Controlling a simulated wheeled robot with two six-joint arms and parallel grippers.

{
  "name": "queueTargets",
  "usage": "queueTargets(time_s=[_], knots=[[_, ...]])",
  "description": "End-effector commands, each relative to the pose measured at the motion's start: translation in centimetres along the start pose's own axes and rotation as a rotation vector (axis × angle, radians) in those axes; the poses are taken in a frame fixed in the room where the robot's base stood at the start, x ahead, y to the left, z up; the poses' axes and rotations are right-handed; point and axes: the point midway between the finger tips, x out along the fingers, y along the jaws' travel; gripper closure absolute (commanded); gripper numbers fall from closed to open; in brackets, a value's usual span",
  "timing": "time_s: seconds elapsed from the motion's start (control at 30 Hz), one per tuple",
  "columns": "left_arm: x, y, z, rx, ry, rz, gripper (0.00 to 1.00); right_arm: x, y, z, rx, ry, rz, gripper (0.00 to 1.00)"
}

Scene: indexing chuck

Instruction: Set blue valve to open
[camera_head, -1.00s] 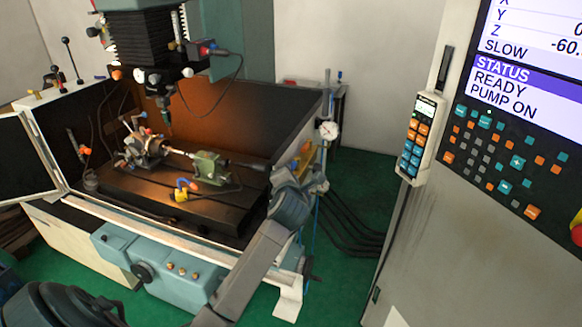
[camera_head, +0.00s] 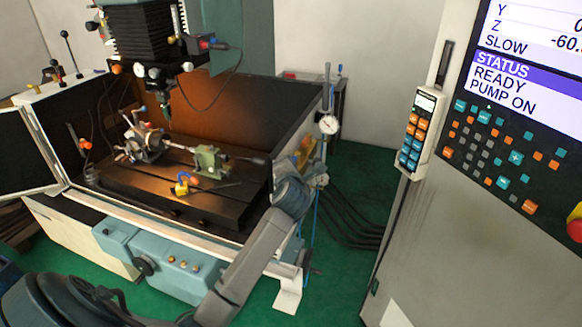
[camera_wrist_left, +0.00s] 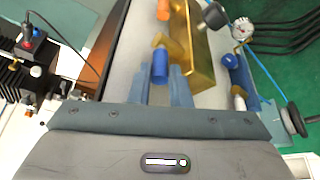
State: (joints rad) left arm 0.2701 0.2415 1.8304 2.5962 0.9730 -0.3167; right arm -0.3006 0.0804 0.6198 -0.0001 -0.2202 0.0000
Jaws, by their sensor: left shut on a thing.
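In the left wrist view, a blue valve handle (camera_wrist_left: 160,66) sits between the fingers of my left gripper (camera_wrist_left: 161,72), which is shut on it. It sits at the side of a brass-yellow block (camera_wrist_left: 199,50), with a brass-coloured stem behind it. An orange handle (camera_wrist_left: 163,10) is further along the same block. In the head view my left arm reaches up to the machine's right side, beside the yellow block (camera_head: 307,147); its fingertips and the blue handle are hidden there. The handle's open or closed setting cannot be read. My right gripper is not in view.
A dial gauge (camera_head: 328,124) stands close above the block. Another blue part (camera_wrist_left: 232,70) is right of the gripper. The machine's side wall (camera_head: 295,118) is left of the block. The control panel (camera_head: 510,150) is at right; green floor between is crossed by black cables (camera_head: 350,222).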

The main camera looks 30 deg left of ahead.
Motion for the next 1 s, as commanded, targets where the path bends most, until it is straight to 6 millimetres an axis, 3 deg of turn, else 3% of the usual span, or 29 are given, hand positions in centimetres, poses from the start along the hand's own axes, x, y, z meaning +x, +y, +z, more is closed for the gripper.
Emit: queueTargets(time_s=[0.47,0.77,1.0], knots=[[0.0,-1.8,1.9,-0.073,0.267,0.161,1.0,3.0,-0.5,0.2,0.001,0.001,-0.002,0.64],[0.6,-2.9,3.5,-0.131,0.505,0.31,1.0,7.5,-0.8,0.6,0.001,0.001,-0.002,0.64],[1.4,-3.6,4.7,-0.18,0.694,0.43,1.0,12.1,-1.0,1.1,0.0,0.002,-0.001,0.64]])
